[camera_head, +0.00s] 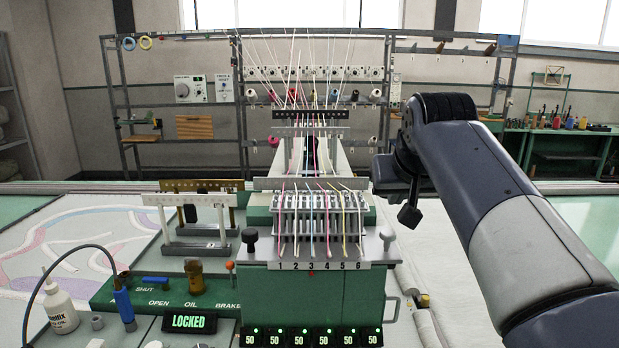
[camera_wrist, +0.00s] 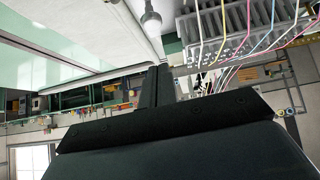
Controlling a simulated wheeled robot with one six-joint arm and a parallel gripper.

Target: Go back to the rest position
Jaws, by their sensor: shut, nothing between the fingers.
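My gripper (camera_head: 410,216) is shut and empty. In the camera_head view it hangs in the air to the right of the numbered yarn guide block (camera_head: 312,265), apart from it. My arm reaches in from the lower right. In the camera_wrist view the shut fingers (camera_wrist: 156,84) show dark against the scene, which appears upside down. The guide block (camera_wrist: 245,25) fills the upper right there, with white, blue, yellow and pink yarns.
A green machine body (camera_head: 312,305) stands below the guide block, with a dark knob (camera_head: 249,239) and a pale knob (camera_head: 387,240). A display (camera_head: 189,322) reads LOCKED. A white bottle (camera_head: 60,305) stands at left. A yarn rack (camera_head: 310,72) is behind.

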